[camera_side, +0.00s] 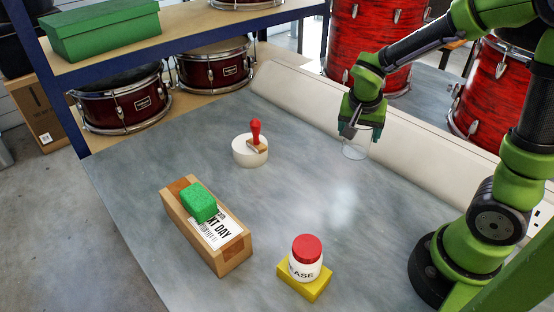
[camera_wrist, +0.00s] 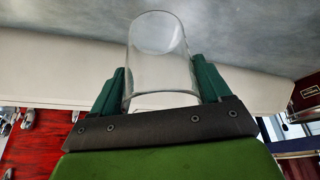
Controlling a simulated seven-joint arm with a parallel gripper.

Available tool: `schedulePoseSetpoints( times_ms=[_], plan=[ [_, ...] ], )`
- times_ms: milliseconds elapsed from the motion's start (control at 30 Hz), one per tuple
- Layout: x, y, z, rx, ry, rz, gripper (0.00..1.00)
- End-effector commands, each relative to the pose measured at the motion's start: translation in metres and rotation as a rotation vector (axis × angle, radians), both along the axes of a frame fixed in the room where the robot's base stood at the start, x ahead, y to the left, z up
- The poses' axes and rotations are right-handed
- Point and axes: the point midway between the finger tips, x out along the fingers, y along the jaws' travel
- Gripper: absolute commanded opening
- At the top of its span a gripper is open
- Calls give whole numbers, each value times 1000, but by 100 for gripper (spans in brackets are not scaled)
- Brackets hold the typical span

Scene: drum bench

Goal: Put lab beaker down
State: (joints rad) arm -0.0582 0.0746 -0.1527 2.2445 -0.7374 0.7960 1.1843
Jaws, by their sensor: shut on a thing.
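The lab beaker (camera_side: 355,151) is a clear glass cylinder near the back of the grey bench, close to the cream pad. My gripper (camera_side: 361,131) is above it, with its dark green fingers on either side of its upper part. In the wrist view the beaker (camera_wrist: 158,55) stands between the two fingers (camera_wrist: 158,90), which are shut on it. The beaker looks upright. I cannot tell whether its base touches the bench or is slightly above it.
A white round block (camera_side: 247,153) bears a red-handled stamp (camera_side: 256,134). A wooden box (camera_side: 234,256) bears a green block (camera_side: 198,203). A red-lidded jar (camera_side: 306,262) stands on a yellow block (camera_side: 311,291). A cream pad (camera_side: 415,160) runs along the back. The bench (camera_side: 330,210) middle is clear.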

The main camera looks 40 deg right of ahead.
Motion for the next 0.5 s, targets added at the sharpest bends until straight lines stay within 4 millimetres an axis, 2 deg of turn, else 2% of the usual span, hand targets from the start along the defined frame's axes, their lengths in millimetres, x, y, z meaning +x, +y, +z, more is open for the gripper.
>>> schedulePoseSetpoints(
  times_ms=[100, 200, 500],
  plan=[
    [-13, -8, 2, -1, -2, -196, 45],
    [-18, -11, 1, 1, -1, -299, 45],
    [-19, -11, -39, -1, 1, -348, 45]
  ],
)
